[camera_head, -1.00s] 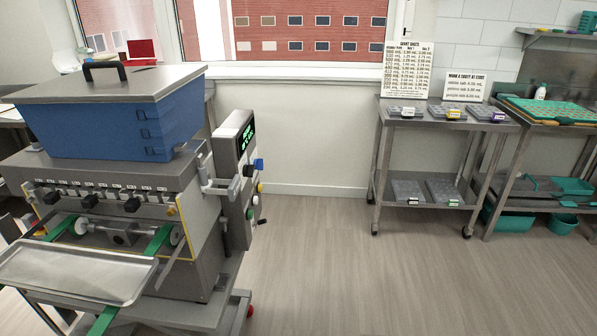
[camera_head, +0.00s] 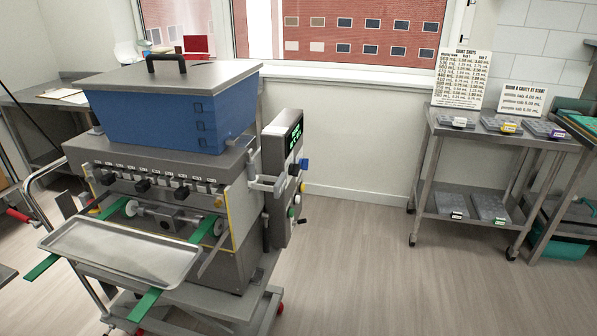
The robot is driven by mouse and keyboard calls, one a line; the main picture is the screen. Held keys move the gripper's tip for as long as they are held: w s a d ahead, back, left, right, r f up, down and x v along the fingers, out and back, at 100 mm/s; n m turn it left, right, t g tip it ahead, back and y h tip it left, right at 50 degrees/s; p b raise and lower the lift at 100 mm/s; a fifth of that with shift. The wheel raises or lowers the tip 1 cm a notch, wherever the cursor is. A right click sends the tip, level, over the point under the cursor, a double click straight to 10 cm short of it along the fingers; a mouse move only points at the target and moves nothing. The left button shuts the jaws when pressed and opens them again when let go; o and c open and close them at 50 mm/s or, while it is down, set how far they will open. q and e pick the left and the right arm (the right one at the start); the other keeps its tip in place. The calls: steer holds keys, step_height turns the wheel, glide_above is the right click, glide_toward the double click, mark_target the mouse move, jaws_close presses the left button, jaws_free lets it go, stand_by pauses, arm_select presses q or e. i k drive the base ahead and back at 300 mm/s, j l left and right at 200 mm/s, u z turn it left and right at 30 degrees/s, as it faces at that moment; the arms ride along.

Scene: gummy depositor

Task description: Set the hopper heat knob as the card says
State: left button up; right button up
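The depositor's blue hopper (camera_head: 175,122) stands at left centre under a grey lid with a black handle. A control panel (camera_head: 282,175) is on the machine's right side, with a dark display showing green text (camera_head: 296,137). A blue knob (camera_head: 304,164) sticks out from the panel, with smaller yellow, green and black controls below it. Which one is the hopper heat knob cannot be told from here. Two printed cards, a larger one (camera_head: 461,77) and a smaller one (camera_head: 522,98), stand on the steel table; their text is too small to read surely. Neither gripper is in view.
A metal tray (camera_head: 120,252) sits at the machine's front on green rails. The machine stands on a wheeled cart (camera_head: 230,305). A steel table (camera_head: 428,125) with moulds is at right. The floor (camera_head: 365,265) between is clear.

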mark_target(294, 170)
steer(key=i+l+u, duration=0.15)
steer(key=i, duration=0.4)
steer(key=i+l+u, duration=0.2)
steer(key=i+l, duration=0.25)
